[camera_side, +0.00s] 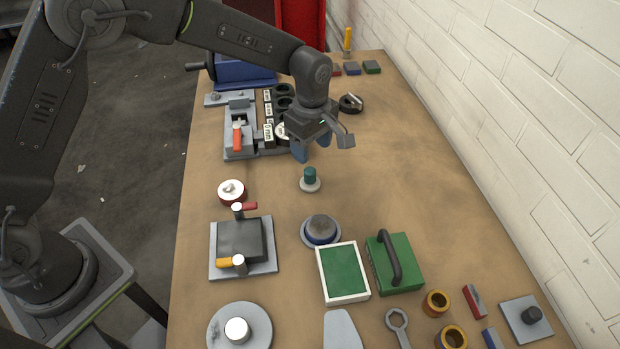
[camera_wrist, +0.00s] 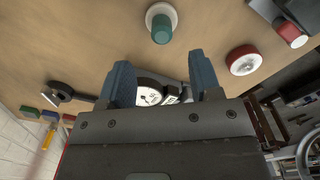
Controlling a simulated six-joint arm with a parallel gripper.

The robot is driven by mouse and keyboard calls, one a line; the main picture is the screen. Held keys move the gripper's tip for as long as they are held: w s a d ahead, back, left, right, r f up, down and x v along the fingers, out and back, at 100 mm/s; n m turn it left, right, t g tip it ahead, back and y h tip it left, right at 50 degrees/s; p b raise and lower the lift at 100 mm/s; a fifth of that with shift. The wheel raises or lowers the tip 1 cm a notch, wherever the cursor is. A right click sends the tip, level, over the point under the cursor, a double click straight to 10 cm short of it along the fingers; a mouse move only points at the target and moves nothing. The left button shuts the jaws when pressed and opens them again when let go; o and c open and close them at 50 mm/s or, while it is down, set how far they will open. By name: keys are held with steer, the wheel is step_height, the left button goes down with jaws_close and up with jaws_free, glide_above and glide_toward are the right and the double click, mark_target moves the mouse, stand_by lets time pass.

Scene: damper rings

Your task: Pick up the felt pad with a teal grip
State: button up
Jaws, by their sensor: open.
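The felt pad is a small pale disc (camera_side: 310,186) with a teal grip (camera_side: 311,174) standing up from it. It sits on the brown bench, near the middle of the side view. In the wrist view the teal grip (camera_wrist: 161,30) and the pale pad (camera_wrist: 162,11) show at the top, beyond the fingertips. My gripper (camera_side: 313,150) is open and empty, with blue fingers, above and behind the pad in the side view. Its two fingers also show apart in the wrist view (camera_wrist: 159,74). Nothing touches the pad.
A red-and-white round part (camera_side: 232,191) lies left of the pad, and a blue-rimmed round part (camera_side: 320,231) lies in front. A grey fixture with an orange handle (camera_side: 238,137) and black rings stand behind left. Bare bench lies right of the pad.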

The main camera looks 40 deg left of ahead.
mark_target(311, 169)
step_height(311, 169, down, 9)
steer(key=shift+a+r, duration=0.1)
stand_by(0.4)
steer(key=c, duration=1)
steer(key=shift+r, duration=0.1)
step_height(311, 169, up, 4)
steer(key=a+r, duration=0.2)
steer(key=a, duration=0.2)
steer(key=s+a+r, duration=0.1)
steer(key=a+r, duration=0.1)
steer(key=a, duration=0.1)
steer(key=s+a+r, duration=0.1)
steer(key=a+r, duration=0.2)
steer(key=a, duration=0.1)
steer(key=shift+s+a, duration=0.15)
steer(key=shift+a, duration=0.15)
